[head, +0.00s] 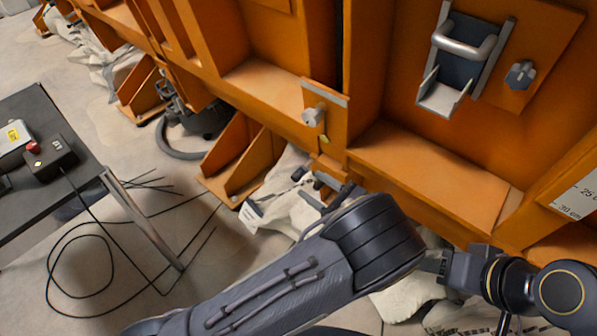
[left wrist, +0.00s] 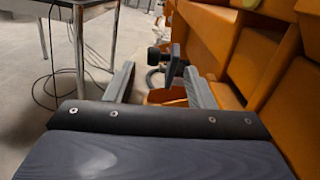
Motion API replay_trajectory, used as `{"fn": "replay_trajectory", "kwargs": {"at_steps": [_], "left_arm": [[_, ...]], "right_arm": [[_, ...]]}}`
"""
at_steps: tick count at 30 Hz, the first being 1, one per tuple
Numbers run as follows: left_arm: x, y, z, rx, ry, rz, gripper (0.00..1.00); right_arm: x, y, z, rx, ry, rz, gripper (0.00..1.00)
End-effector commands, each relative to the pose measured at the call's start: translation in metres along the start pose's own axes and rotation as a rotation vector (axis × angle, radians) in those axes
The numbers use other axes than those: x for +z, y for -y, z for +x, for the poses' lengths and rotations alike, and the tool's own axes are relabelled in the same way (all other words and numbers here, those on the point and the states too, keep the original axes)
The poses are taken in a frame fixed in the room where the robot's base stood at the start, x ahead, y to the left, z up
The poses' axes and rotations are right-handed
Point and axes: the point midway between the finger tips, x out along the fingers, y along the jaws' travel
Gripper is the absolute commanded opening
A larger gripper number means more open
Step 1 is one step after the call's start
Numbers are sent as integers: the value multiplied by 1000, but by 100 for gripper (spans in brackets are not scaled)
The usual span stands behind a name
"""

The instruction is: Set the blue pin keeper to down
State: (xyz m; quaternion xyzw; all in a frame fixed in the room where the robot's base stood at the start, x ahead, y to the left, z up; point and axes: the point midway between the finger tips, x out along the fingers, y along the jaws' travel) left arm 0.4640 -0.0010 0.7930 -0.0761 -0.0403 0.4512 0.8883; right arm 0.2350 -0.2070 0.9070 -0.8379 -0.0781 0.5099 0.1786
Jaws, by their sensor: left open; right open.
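A bluish-grey knob (head: 521,74) sits on an orange plate at the upper right of the head view. A paler grey knob (head: 314,115) sits on a smaller orange plate near the middle. I cannot tell surely which is the blue pin keeper. My left gripper (head: 308,187) is open, just below the paler knob and partly hidden by my own arm. In the left wrist view, a dark T-shaped fitting (left wrist: 172,62) shows beyond and between its open fingers (left wrist: 160,88), apparently untouched. My right gripper (head: 438,262) is open, low on the right, partly behind my left arm.
A metal bracket with a bar handle (head: 464,45) is left of the bluish-grey knob. The ribbed orange wall (head: 430,160) runs across the right. A dark table (head: 60,185) with a control box (head: 50,158) stands left. Cables and pale sacks lie on the floor.

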Motion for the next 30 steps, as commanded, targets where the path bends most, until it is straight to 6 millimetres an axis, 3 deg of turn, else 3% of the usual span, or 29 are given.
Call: {"fn": "replay_trajectory", "kwargs": {"at_steps": [10,22,30], "left_arm": [[1,-1,55,4,0,0,49],[0,-1,66,3,-2,-1,49],[0,-2,66,5,-2,0,16]], "right_arm": [[-2,2,-4,0,0,0,49],[-2,2,-4,0,0,0,49],[-2,2,-4,0,0,0,49]]}}
